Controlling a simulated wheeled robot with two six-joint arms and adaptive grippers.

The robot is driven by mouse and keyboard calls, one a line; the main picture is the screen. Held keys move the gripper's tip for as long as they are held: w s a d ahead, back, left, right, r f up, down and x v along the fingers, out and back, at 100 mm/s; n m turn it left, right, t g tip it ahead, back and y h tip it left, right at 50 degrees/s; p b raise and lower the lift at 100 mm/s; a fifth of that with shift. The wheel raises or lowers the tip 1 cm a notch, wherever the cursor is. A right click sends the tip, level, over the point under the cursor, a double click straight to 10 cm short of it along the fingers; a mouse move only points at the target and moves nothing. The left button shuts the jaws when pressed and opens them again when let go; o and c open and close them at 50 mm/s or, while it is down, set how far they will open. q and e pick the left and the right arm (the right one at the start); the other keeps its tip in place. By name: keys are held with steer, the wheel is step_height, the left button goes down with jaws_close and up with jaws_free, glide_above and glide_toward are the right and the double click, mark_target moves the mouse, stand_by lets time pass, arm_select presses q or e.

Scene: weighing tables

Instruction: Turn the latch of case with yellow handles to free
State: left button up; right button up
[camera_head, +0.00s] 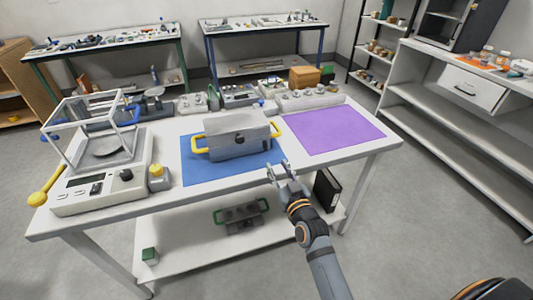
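The grey case with yellow handles (222,141) stands closed on the blue mat (200,173) in the middle of the table. One yellow handle sticks out at each end. A small dark round latch (239,140) shows on its front face; which way it is turned is too small to tell. My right gripper (277,168) is at the table's front edge, to the right of and nearer than the case. Its fingers are apart and empty, and it does not touch the case. My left gripper is out of view.
A balance (75,190) with a glass draft shield stands on the left. A purple mat (332,130) lies bare on the right. Several instruments line the back edge. A case with green handles (242,214) and a black binder (326,189) are on the lower shelf.

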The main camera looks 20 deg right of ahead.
mark_target(266, 147)
steer(key=w, duration=0.6)
steer(key=w+p, duration=0.1)
steer(key=w, duration=0.3)
steer(key=shift+a, duration=0.25)
steer(key=shift+c, duration=0.4)
jaws_close()
